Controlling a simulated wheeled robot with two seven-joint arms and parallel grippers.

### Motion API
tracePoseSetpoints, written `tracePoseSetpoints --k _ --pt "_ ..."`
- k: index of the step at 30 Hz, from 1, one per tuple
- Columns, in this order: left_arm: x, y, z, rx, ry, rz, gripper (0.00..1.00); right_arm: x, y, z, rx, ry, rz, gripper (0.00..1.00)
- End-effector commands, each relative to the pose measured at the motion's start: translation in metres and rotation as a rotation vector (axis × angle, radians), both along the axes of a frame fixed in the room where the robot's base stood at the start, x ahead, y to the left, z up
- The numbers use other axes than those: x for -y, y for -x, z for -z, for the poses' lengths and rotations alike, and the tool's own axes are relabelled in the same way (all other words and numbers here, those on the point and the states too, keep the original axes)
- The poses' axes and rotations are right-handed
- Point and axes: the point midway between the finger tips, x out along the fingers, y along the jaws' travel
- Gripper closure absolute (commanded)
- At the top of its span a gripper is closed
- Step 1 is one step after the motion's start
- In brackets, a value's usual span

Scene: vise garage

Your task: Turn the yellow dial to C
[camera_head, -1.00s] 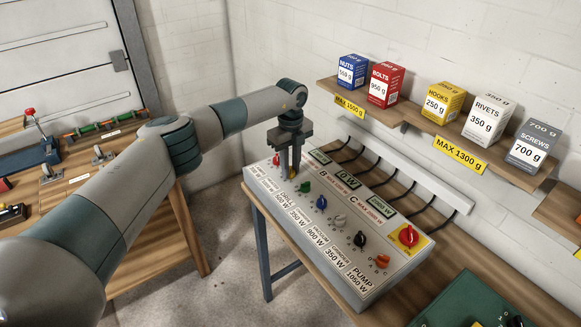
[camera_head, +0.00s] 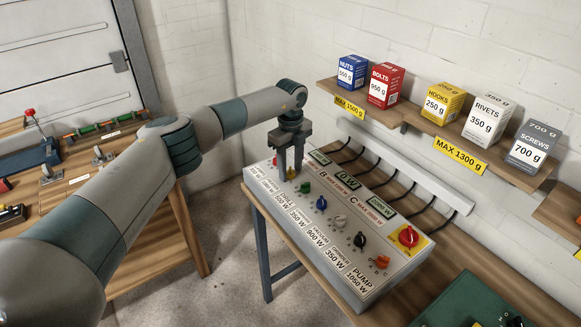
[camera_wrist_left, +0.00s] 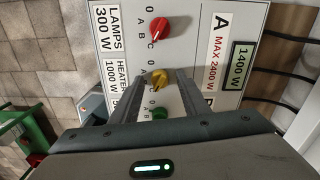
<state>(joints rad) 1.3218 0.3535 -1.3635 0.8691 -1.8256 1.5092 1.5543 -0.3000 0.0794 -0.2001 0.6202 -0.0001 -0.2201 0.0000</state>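The yellow dial (camera_head: 291,174) is on the grey control panel (camera_head: 345,287), near its far left end. It also shows in the left wrist view (camera_wrist_left: 160,78), with the letters 0, A, B and C beside it. Its exact pointing direction is hard to read. My left gripper (camera_head: 290,172) is above the panel, pointing down, its two fingers apart on either side of the yellow dial. In the left wrist view the gripper (camera_wrist_left: 159,75) shows a gap between each finger and the dial. My right gripper is not in view.
A red dial (camera_wrist_left: 160,30) and a green dial (camera_head: 305,187) flank the yellow one closely. Blue, white, black and orange dials continue along the panel, with a red switch (camera_head: 409,236) at its near end. A wall shelf (camera_head: 415,122) holds several boxes behind.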

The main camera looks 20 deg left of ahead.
Motion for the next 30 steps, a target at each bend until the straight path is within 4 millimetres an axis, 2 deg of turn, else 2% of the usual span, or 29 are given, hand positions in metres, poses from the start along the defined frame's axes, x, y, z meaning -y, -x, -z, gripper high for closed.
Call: tracePoseSetpoints --k 5,11,17,28,30 --pt "0.0 0.0 -0.002 0.0 0.0 0.001 0.59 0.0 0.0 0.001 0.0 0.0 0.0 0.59" --pt "0.0 -0.001 -0.015 0.002 0.001 0.001 0.59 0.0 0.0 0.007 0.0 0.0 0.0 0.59" --pt "0.0 -0.001 -0.045 0.003 0.001 0.0 0.59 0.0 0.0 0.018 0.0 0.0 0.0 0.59" --pt "0.0 -0.001 -0.12 0.004 0.001 0.0 0.59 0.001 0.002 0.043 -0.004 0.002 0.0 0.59" --pt "0.0 -0.001 -0.134 0.003 0.001 0.0 0.59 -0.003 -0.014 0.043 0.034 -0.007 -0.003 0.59"
